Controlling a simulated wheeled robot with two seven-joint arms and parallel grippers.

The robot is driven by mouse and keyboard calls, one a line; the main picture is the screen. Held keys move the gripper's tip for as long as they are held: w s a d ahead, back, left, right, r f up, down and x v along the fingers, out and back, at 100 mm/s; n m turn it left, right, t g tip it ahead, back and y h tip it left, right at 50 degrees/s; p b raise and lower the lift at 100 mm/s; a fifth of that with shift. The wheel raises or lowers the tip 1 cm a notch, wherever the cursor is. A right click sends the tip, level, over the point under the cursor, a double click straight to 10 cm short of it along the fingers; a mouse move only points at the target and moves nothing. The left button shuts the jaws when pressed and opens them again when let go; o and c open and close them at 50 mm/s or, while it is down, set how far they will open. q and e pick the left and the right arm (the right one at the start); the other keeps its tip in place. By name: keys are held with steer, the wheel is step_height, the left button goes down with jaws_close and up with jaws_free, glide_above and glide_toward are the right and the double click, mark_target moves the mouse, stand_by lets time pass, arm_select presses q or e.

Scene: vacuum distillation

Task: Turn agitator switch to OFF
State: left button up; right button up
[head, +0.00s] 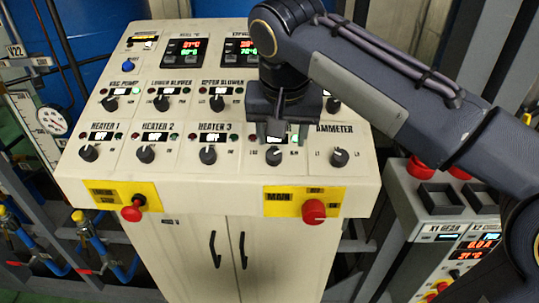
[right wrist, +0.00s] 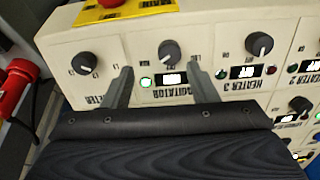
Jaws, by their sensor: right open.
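The agitator switch is a dark round knob (head: 273,156) in the lower row of the cream control panel (head: 110,172), between HEATER 3 and AMMETER. In the right wrist view the panel appears upside down, with the agitator knob (right wrist: 170,53) just beyond and between the fingertips. A green lamp (right wrist: 146,82) glows beside its small lit display, whose text I cannot read. My right gripper (head: 277,130) is over the AGITATOR label, partly hiding it. Its two fingers (right wrist: 158,70) are open and empty, apart from the knob. My left gripper is out of view.
The HEATER 3 knob (head: 208,155) and AMMETER knob (head: 340,157) flank the agitator knob. A red MAIN knob (head: 314,211) sits on a yellow plate below. Another red knob (head: 132,213) is at lower left. A second panel (head: 440,235) stands at right.

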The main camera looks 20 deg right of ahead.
mark_target(273, 153)
steer(key=shift+h, duration=0.3)
steer(key=w+f, duration=0.1)
steer(key=f, duration=0.1)
steer(key=w+f, duration=0.1)
steer(key=f, duration=0.1)
steer(key=w+f, duration=0.1)
steer(key=shift+w+a+f, duration=0.15)
steer(key=shift+a+f, duration=0.15)
steer(key=shift+f, duration=0.1)
steer(key=c, duration=1)
